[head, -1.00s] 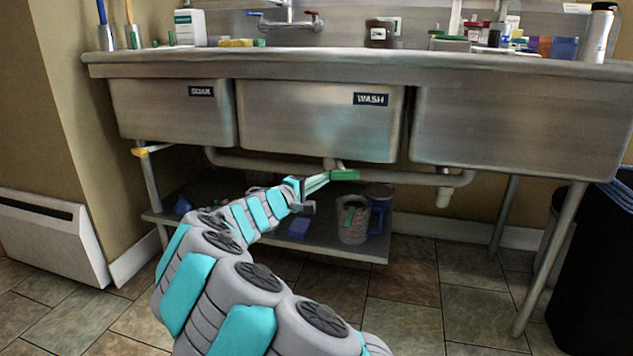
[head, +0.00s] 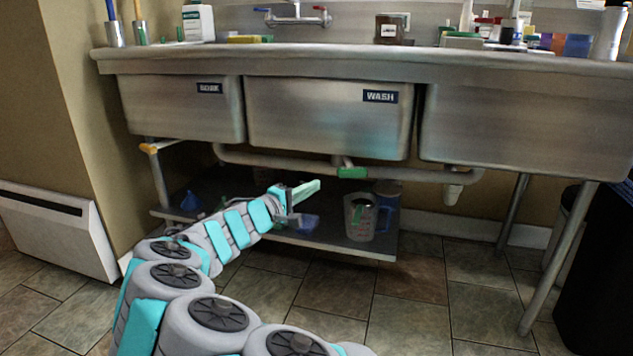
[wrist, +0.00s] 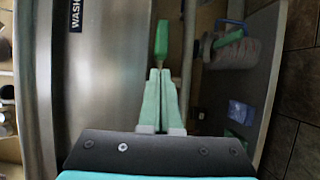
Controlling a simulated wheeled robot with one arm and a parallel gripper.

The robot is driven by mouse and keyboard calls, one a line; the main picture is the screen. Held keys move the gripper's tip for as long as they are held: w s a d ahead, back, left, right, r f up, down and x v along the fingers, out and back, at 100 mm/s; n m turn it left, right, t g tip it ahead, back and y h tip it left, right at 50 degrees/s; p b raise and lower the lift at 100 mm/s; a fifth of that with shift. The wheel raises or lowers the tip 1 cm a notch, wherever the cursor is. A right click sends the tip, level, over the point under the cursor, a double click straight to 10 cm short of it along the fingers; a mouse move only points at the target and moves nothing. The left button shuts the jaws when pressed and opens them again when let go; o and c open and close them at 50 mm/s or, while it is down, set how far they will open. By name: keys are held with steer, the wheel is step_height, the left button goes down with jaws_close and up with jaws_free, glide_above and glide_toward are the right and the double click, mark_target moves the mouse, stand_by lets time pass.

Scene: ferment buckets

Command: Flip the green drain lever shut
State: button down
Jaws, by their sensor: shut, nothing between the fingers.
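The green drain lever (head: 352,172) is under the middle sink basin, labelled WASH, at the drain pipe. In the head view it looks roughly level and in line with the pipe. In the wrist view the lever (wrist: 161,40) shows straight beyond my fingertips. My gripper (head: 318,183) is shut and empty, with pale green fingers pressed together. It is left of the lever and slightly lower in the head view, with a visible gap. In the wrist view the closed fingertips (wrist: 160,72) point at the lever.
The drain pipe (head: 270,161) runs beneath the basins. An orange-yellow lever (head: 148,148) is at the left. A lower shelf (head: 340,247) holds a measuring jug (head: 359,218) and a blue item (head: 307,223). A black bin (head: 595,270) stands right. Floor in front is open.

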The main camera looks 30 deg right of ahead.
steer(key=shift+s+a, duration=0.65)
steer(key=shift+s, duration=0.25)
steer(key=shift+s+a, duration=0.65)
steer(key=shift+s, duration=0.2)
